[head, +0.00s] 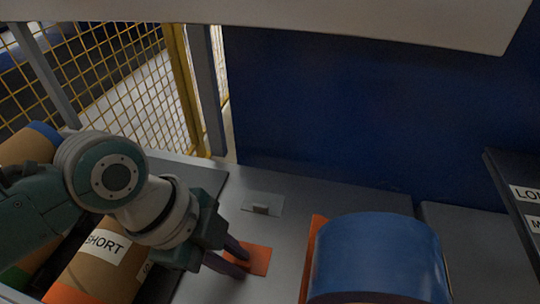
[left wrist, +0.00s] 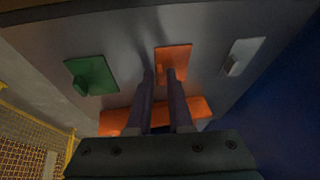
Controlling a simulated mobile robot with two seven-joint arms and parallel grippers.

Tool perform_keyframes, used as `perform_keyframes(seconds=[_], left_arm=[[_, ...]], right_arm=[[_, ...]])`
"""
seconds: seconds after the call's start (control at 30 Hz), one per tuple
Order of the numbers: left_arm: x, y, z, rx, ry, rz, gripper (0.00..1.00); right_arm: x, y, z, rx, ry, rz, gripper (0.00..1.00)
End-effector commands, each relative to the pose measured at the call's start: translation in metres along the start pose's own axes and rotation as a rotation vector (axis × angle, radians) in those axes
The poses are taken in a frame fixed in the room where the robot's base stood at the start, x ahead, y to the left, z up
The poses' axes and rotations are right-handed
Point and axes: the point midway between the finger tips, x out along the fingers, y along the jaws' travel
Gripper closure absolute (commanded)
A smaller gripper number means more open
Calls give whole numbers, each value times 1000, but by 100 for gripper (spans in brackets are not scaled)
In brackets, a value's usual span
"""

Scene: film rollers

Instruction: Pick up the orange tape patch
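The orange tape patch (head: 261,261) lies flat on the grey table in the head view. It also shows in the left wrist view (left wrist: 175,58), beyond my fingertips. My left gripper (head: 243,262) reaches in from the left, with its two dark fingers over the patch's left part. In the left wrist view the fingers (left wrist: 160,73) stand apart with a narrow gap, and nothing is clearly held between them. The fingers hide part of the patch, and I cannot tell whether they touch it. My right gripper is in neither view.
A grey-white patch (head: 262,204) with a tab lies behind the orange one. A green patch (left wrist: 91,75) shows in the left wrist view. A large blue roll (head: 375,256) stands right of the patch. A brown roll marked SHORT (head: 95,265) lies under my left arm.

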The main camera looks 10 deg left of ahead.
Motion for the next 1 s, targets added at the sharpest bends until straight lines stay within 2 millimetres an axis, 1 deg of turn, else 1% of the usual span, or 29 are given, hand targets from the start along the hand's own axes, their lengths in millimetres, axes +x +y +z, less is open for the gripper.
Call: perform_keyframes(seconds=[0.03,0.17,0.67,0.77,0.87,0.97,1.0], left_arm=[[0,0,0,0,0,0,85],[0,0,0,0,0,0,99],[-2,0,-1,0,0,1,100],[-9,-1,-3,1,0,0,100],[-22,-4,-8,2,-1,-2,100],[-45,-8,-18,4,0,-3,100],[-57,-10,-23,5,0,-4,100]], right_arm=[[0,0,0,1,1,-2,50],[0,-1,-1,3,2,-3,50],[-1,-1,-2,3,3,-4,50],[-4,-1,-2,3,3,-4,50],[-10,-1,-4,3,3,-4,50],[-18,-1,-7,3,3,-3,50],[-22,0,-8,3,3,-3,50]])
